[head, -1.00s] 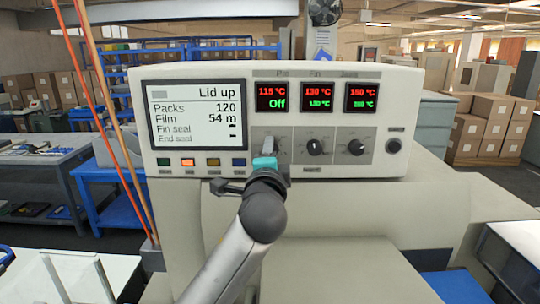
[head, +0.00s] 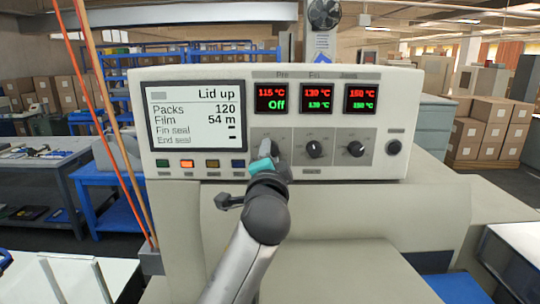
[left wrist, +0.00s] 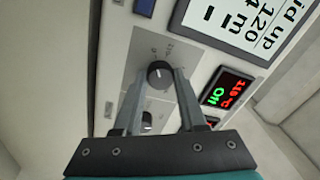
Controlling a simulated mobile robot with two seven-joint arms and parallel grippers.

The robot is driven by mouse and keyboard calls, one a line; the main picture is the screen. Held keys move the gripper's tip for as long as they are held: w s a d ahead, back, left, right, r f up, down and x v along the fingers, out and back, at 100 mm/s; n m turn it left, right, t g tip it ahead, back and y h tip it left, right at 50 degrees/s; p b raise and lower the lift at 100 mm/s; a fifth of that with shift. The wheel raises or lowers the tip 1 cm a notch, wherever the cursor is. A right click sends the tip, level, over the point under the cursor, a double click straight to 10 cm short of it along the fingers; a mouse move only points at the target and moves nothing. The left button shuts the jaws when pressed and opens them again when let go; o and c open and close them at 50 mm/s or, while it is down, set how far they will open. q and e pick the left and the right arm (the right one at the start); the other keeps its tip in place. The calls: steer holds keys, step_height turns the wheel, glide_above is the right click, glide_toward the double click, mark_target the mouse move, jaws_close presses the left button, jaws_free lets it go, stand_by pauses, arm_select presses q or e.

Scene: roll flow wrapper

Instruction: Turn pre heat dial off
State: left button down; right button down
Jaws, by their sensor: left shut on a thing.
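The control panel (head: 340,90) faces me. Its pre heat display (head: 271,98) under the label "Pre" reads 115 °C in red and "Off" in green. The pre heat dial below it is mostly hidden in the head view by my left gripper (head: 268,150). In the left wrist view the dark, round pre heat dial (left wrist: 158,74) sits between the fingertips of my left gripper (left wrist: 163,77), which are shut on it. The same display (left wrist: 228,88) also shows "Off" there. My right gripper is not in view.
The fin dial (head: 314,149) and the jaws dial (head: 357,149) are close to the right of my gripper. A row of coloured buttons (head: 198,163) lies to its left, under the white screen (head: 197,115). Orange cords (head: 105,130) hang at the left.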

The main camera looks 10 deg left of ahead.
arm_select(q)
steer(key=shift+c, duration=2.3)
jaws_free()
steer(key=s+d+f+b, duration=0.1)
steer(key=s+d, duration=0.1)
steer(key=s, duration=1.3)
steer(key=shift+d+b, duration=0.35)
steer(key=shift+b, duration=0.05)
steer(key=shift+f, duration=0.1)
